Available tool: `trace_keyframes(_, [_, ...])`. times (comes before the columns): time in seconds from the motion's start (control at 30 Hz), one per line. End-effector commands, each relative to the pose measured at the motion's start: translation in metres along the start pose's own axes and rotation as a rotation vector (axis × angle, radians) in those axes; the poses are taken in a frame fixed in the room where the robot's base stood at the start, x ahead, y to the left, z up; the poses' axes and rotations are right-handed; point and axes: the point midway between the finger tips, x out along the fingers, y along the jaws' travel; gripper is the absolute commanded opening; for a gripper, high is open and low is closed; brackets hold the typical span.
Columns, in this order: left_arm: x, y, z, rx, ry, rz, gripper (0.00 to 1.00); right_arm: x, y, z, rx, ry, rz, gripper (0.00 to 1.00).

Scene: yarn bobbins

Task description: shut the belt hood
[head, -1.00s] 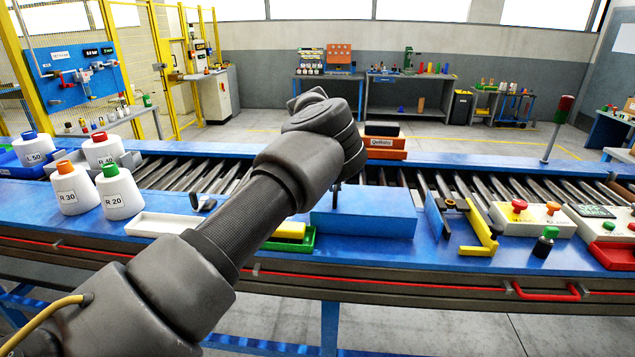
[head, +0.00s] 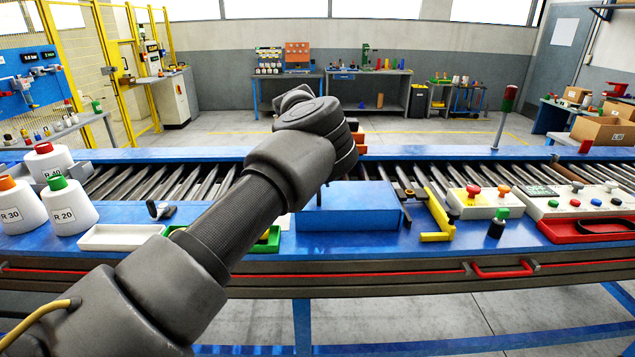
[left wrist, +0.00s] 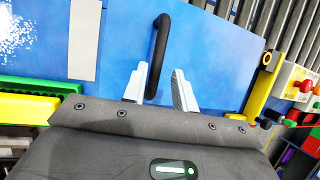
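The belt hood (head: 352,208) shows in the head view as a blue box on the blue conveyor bench, partly hidden by my left arm. In the left wrist view its blue surface (left wrist: 222,62) fills much of the picture. A black bar handle (left wrist: 160,45) stands out from that surface. My left gripper (left wrist: 159,72) is open, with one pale finger on each side of the handle's near end. I cannot tell whether either finger touches it. In the head view my left wrist is above the hood and hides the fingers. My right gripper is in no view.
A yellow bracket (head: 437,228) stands just right of the hood, with a button box (head: 478,205) beyond it. A white tray (head: 122,237) and labelled bobbins (head: 72,208) are to the left. Rollers (head: 440,178) run behind. A green tray (head: 268,242) sits partly behind my arm.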

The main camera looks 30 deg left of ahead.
Motion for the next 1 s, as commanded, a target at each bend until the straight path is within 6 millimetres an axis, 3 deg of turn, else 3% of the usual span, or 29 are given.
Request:
trace_keyframes(0.43, [-0.009,0.001,0.001,-0.001,-0.003,0.002,0.34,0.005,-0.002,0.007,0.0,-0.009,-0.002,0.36])
trace_keyframes(0.8, [-0.077,-0.001,-0.001,0.0,-0.003,0.001,0.34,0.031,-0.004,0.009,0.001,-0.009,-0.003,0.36])
trace_keyframes(1.0, [-0.102,-0.001,0.0,0.0,-0.001,0.001,0.34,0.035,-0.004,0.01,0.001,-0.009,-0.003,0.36])
